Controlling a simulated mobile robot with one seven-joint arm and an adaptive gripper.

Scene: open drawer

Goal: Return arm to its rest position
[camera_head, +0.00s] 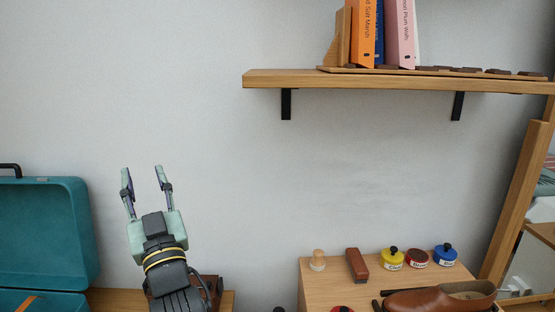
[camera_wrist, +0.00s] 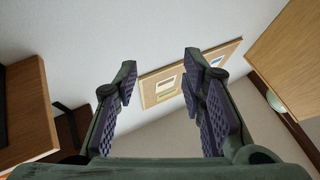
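My gripper (camera_head: 146,184) is at the lower left of the head view, raised with its fingers pointing up in front of the grey wall. Its two fingers are spread apart with nothing between them. In the wrist view my gripper (camera_wrist: 160,85) also shows open and empty, with dark ribbed pads facing each other. Most of the arm below the wrist is out of the picture.
A teal open case (camera_head: 45,235) stands left of my gripper. A wooden shelf (camera_head: 380,80) with books is at the upper right. A wooden cabinet (camera_head: 325,285) holds several small jars, a brush (camera_head: 357,265) and a brown shoe (camera_head: 440,299). Bare wall surrounds the fingers.

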